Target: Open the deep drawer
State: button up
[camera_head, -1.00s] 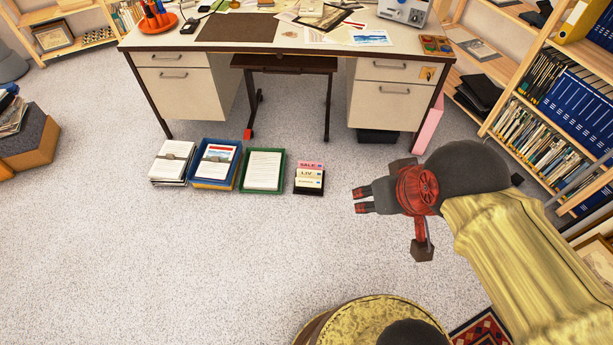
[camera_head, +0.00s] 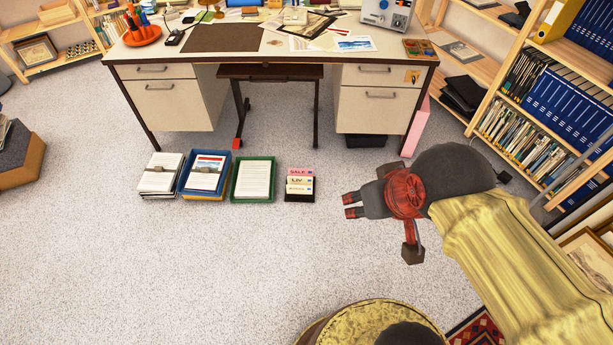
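A desk (camera_head: 277,59) with a light top stands across the floor ahead. Its left pedestal has a shallow drawer (camera_head: 172,70) above a deep drawer (camera_head: 177,108). Its right pedestal has a shallow drawer (camera_head: 350,75) above a deep drawer (camera_head: 360,111). All four fronts look closed, each with a bar handle. My gripper (camera_head: 350,206) points left over the open floor, in front of the desk and lower in the picture than the right pedestal. Its two fingers are apart with nothing between them. It touches no handle.
Paper stacks and trays (camera_head: 251,178) and a card box (camera_head: 299,185) stand on the floor before the desk. A pink panel (camera_head: 415,128) stands beside the right pedestal. Bookshelves (camera_head: 545,100) line the right side. The carpet (camera_head: 150,260) at left and front is clear.

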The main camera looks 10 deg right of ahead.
aim_at(372, 110)
jog(key=i+l+z, duration=0.15)
jog(key=i+l, duration=0.35)
jog(key=i+l+z, duration=0.15)
jog(key=i+l, duration=0.3)
jog(key=i+l+z, duration=0.15)
jog(key=i+l, duration=0.25)
jog(key=i, duration=0.2)
jog(key=i+l+z, duration=0.2)
jog(key=i, duration=0.4)
jog(key=l, duration=0.1)
